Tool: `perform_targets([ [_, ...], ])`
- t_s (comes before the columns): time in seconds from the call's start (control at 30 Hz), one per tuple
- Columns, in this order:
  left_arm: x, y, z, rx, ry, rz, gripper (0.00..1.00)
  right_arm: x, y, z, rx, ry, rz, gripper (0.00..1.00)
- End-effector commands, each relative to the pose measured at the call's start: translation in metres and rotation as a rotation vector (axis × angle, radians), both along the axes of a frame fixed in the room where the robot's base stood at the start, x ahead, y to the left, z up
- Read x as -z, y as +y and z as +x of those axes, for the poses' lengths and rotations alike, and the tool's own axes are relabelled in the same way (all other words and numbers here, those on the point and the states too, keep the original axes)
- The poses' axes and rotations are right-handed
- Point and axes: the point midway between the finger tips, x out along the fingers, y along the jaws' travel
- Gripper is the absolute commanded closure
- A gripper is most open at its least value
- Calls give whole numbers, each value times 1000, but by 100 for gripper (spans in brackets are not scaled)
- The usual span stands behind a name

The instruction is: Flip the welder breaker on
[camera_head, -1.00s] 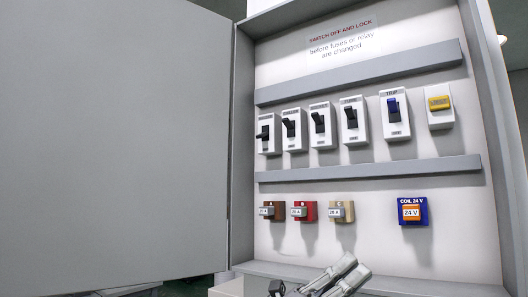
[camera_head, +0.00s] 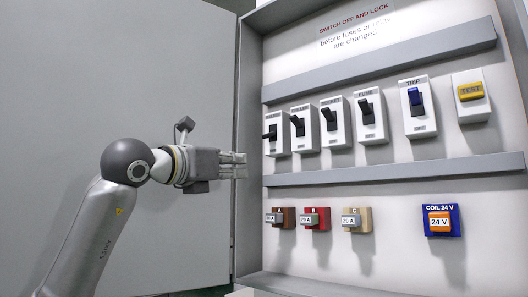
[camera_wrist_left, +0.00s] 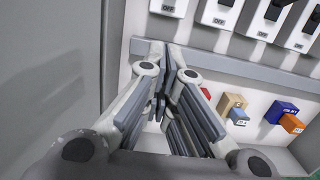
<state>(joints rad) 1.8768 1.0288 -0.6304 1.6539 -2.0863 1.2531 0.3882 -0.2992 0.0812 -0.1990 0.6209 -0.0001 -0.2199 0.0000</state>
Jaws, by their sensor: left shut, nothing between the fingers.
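The black-lever breakers stand in a row in the open cabinet, in white housings. Their small labels are too blurred for me to single out the welder one. The leftmost breaker (camera_head: 276,134) has its lever lower than the others. Beside it stand the second breaker (camera_head: 305,129), the third breaker (camera_head: 336,124) and the fourth breaker (camera_head: 369,118). My left gripper (camera_head: 243,165) is shut and empty, left of and below the leftmost breaker, apart from it. Its closed fingers also show in the left wrist view (camera_wrist_left: 168,70), below the breaker row. My right gripper is not in view.
A blue-lever TRIP switch (camera_head: 418,107) and a yellow TEST button (camera_head: 471,96) sit at right. A grey rail (camera_head: 400,171) runs below the breakers. Fuses (camera_head: 315,219) and a blue coil block (camera_head: 442,220) are lower. The cabinet door (camera_head: 120,60) stands open at left.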

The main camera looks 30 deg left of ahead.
Motion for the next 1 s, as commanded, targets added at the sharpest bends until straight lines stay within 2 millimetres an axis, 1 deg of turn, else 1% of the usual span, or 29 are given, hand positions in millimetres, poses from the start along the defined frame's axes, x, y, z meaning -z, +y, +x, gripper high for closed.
perform_targets([
  [0.23,0,-1,2,3,1,0,100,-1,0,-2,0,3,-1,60],
  [0.37,-2,-2,12,3,3,1,100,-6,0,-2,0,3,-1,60],
  [0.47,-5,-3,27,4,4,1,100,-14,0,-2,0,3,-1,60],
  [0.8,-14,-9,100,5,5,1,100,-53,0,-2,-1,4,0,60],
  [0.83,-16,-9,104,5,2,1,100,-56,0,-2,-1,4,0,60],
  [0.9,-29,-8,94,3,-4,1,100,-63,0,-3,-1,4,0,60],
  [1.0,-38,-8,89,3,-1,1,100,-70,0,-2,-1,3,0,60],
])
